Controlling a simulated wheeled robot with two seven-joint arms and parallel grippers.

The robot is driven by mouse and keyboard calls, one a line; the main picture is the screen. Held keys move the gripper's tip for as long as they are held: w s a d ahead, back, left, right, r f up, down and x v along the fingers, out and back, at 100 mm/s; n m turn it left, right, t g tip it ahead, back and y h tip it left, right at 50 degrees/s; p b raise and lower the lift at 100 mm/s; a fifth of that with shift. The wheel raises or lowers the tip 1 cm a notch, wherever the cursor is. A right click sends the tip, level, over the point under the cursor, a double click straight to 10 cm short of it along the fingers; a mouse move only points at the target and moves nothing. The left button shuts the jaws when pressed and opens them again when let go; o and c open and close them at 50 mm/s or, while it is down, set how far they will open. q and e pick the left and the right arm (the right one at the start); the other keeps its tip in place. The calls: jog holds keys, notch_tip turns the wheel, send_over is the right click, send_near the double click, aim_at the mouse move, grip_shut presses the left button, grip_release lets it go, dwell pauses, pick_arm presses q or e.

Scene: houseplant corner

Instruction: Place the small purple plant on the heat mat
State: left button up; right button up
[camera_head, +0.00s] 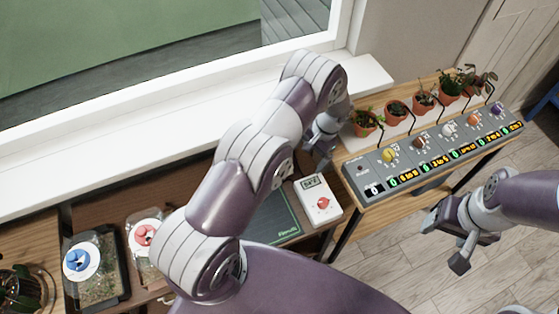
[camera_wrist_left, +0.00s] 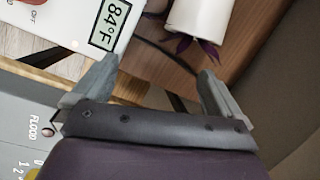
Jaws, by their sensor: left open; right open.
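The small purple plant shows in the left wrist view as a white pot (camera_wrist_left: 200,16) with dark purple leaves (camera_wrist_left: 207,50) at its lower end; its top is cut off by the frame. I cannot tell whether it is upright. In the head view my left arm hides it. The dark green heat mat (camera_head: 276,219) lies on the shelf, partly covered by my left arm. My left gripper (camera_wrist_left: 152,88) is open and empty, its fingers pointing towards the plant, apart from it. It also shows in the head view (camera_head: 319,139). My right gripper (camera_head: 446,240) is open and empty over the floor.
A white thermostat (camera_head: 318,201) stands beside the mat, its display reading 84°F in the wrist view (camera_wrist_left: 108,22). A control panel (camera_head: 430,160) with knobs and several potted plants (camera_head: 424,101) is to the right.

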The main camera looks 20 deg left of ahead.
pick_arm(q)
jog(key=s+a+p, duration=0.1)
jog(key=a, duration=0.1)
jog(key=s+a+p, duration=0.1)
jog(key=s+a, duration=0.2)
jog(key=a, duration=0.1)
jog(key=shift+s+r+p, duration=0.3)
jog(key=shift+p, duration=0.1)
jog(key=p+x, duration=0.1)
jog(key=x, duration=0.1)
jog(key=shift+s+a+f, duration=0.2)
jog(key=shift+s+f, duration=0.05)
jog(key=shift+f, duration=0.1)
jog(key=shift+a+f, duration=0.1)
jog(key=shift+f, duration=0.35)
jog(key=c, duration=1.3)
